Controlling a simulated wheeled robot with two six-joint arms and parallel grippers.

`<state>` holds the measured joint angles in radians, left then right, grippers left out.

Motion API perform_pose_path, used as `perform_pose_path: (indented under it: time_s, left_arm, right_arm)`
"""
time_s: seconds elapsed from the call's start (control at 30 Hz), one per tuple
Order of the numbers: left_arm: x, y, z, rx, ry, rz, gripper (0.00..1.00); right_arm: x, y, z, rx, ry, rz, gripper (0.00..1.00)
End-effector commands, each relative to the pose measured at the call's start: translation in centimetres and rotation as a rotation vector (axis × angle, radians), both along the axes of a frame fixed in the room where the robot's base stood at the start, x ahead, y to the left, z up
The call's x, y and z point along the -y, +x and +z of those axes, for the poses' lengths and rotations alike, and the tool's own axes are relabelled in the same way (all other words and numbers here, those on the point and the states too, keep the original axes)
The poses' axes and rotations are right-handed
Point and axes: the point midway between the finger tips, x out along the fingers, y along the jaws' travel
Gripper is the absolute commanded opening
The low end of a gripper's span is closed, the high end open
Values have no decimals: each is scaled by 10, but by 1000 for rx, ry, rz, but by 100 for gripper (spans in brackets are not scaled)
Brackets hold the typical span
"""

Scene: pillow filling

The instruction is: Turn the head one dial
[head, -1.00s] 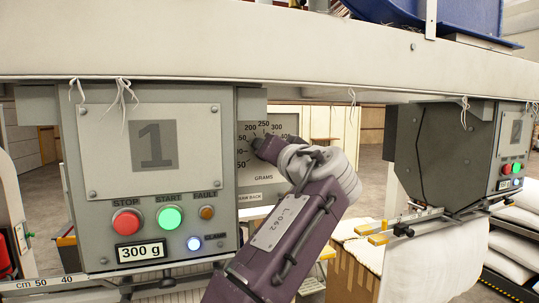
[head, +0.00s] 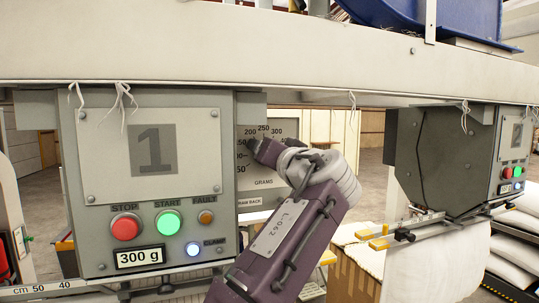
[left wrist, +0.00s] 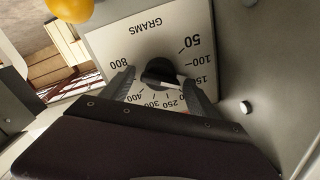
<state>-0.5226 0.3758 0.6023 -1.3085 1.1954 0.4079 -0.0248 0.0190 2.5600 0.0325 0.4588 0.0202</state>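The head one dial has a black knob (left wrist: 160,73) with a white pointer line, on a pale plate (left wrist: 110,40) marked in grams. The pointer aims toward the stretch between 150 and 250, partly hidden by a finger. My left gripper (left wrist: 160,92) is open, one dark finger on each side of the knob; contact cannot be made out. Head one's grey box (head: 225,140) carries a large 1 and a "300 g" display (head: 140,257). My right gripper is not in view.
Stop (head: 126,227), start (head: 168,222) and fault (head: 206,217) buttons sit on the box front left of my arm. A white beam (head: 250,60) runs above. A second head (head: 440,155) stands at the right. A yellow-orange round thing (left wrist: 70,8) is near the dial plate.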

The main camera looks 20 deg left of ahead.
Motion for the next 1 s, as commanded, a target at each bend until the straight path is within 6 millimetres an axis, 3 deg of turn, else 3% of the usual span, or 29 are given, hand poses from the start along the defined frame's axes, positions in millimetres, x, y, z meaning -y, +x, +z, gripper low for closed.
perform_pose_path:
  time_s: [0.17,0.4,0.53,1.0]
  left_arm:
    - [9,-10,-3,-1,-1,-4,69]
    - [38,-54,-3,1,-2,-7,69]
    - [48,-69,-2,0,0,-4,69]
    - [50,-74,-1,0,0,0,69]
  right_arm:
    - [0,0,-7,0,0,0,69]
    - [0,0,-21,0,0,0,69]
    - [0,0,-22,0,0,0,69]
    - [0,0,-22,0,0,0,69]
